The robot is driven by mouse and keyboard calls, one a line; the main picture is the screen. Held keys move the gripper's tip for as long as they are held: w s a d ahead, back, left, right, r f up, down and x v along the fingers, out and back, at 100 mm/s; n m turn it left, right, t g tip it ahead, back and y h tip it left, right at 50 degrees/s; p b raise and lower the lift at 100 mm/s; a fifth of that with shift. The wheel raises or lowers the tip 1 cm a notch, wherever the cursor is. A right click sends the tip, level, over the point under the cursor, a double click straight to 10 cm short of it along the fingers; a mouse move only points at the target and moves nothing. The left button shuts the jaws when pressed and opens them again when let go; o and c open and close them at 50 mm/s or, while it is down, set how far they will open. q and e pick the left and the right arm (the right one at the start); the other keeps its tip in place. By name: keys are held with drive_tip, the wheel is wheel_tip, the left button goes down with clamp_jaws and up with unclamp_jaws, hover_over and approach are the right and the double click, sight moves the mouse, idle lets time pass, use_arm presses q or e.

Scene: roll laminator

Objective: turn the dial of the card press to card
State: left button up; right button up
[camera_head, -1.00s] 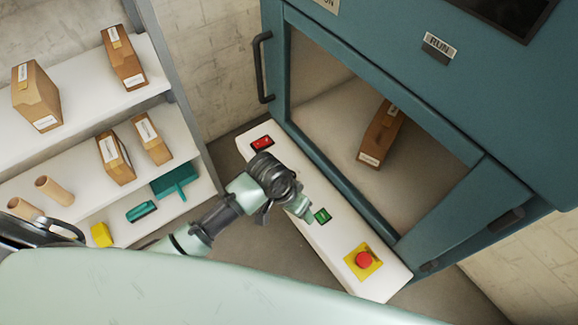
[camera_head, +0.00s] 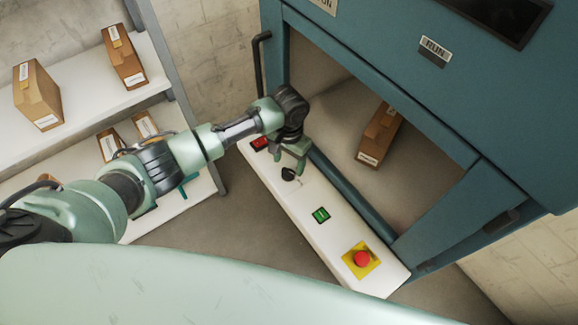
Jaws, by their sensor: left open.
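The card press is a large teal cabinet (camera_head: 400,75) with a white control panel (camera_head: 335,230) along its front. A small black dial (camera_head: 288,174) sits on the panel between a red switch and a green button. My left gripper (camera_head: 290,170) is open, its fingers pointing down at the dial. Whether the fingers touch the dial I cannot tell. The dial's markings are too small to read. My right gripper is not in view.
On the panel are a red switch (camera_head: 259,144), a green button (camera_head: 321,215) and a red emergency knob (camera_head: 361,258) on a yellow plate. A brown box (camera_head: 379,137) lies behind the press window. A white shelf (camera_head: 85,110) with several boxes stands at left.

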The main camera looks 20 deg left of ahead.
sight(288, 170)
use_arm(q)
drive_tip(key=shift+f, duration=1.65)
clamp_jaws()
drive_tip(key=shift+r+n+p, duration=0.25)
drive_tip(key=shift+n+p, duration=0.75)
drive_tip(key=shift+p, duration=0.35)
drive_tip(key=n+p, duration=0.4)
drive_tip(key=shift+n, duration=0.3)
drive_tip(key=n+p, duration=0.2)
drive_tip(key=n, duration=0.2)
drive_tip(key=shift+f, duration=0.1)
drive_tip(key=shift+a+f+n+p, duration=0.15)
drive_tip(key=shift+n+p, duration=0.7)
drive_tip(key=shift+n, duration=0.75)
